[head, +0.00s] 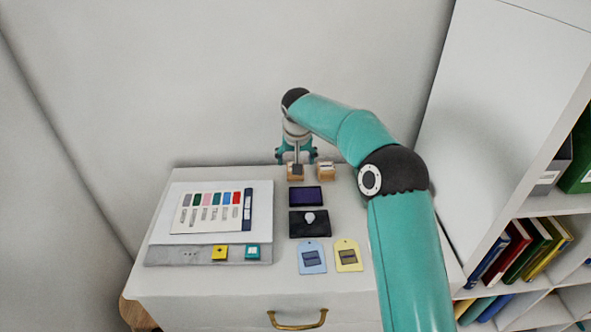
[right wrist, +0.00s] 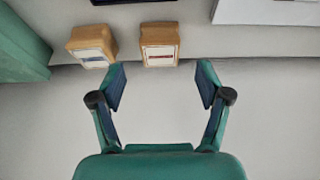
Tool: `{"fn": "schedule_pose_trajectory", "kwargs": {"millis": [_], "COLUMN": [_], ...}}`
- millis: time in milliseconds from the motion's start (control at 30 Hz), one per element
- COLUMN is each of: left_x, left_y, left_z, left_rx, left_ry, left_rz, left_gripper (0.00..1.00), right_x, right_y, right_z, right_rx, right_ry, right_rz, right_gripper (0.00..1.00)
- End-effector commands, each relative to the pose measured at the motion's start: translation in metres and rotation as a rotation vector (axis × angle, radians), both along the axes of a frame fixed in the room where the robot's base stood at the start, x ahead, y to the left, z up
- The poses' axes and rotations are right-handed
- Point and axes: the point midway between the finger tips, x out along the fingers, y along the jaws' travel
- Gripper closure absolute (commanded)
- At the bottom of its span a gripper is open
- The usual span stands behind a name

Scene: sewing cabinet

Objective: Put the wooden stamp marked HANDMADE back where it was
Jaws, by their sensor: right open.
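Two wooden stamps stand side by side at the back of the cabinet top. One wooden stamp (head: 296,175) is just below my right gripper (head: 296,157); the other (head: 327,172) stands to its right. In the right wrist view, the first stamp (right wrist: 160,45) lies straight ahead, just beyond the tips of my right gripper (right wrist: 160,70). The second stamp (right wrist: 92,45) is to the left, slightly turned. Both carry pale labels, too small to read, so I cannot tell which says HANDMADE. My right gripper is open and empty. My left gripper is not in view.
A purple ink pad (head: 305,203), a black pad with a pale knob (head: 300,230), a blue tag (head: 312,265) and a yellow tag (head: 348,264) lie in front. A swatch board (head: 260,189) lies left. A bookshelf (head: 470,150) stands right; the wall (head: 200,80) is behind.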

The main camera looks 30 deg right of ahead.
Motion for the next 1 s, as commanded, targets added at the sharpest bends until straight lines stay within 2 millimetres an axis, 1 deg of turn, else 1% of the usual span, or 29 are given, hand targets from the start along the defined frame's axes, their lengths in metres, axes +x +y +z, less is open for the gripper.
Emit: {"fn": "schedule_pose_trajectory", "kwargs": {"millis": [33,133,300,467,1000], "left_x": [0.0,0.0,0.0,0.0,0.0], "left_y": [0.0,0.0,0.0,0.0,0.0], "left_z": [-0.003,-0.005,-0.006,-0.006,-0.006], "left_rx": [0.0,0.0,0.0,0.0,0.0], "left_ry": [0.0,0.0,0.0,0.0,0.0], "left_rz": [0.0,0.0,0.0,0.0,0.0], "left_gripper": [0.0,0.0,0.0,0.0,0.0], "right_x": [-0.003,-0.009,-0.015,-0.016,-0.016], "right_y": [0.002,0.006,0.009,0.01,0.01], "right_z": [0.01,0.026,0.042,0.046,0.046], "right_rx": [0.0,0.0,0.0,0.001,0.001], "right_ry": [-0.005,-0.004,0.0,0.001,0.001], "right_rz": [0.0,0.001,0.0,0.0,0.0], "right_gripper": [0.24,0.24,0.24,0.24,0.24]}}
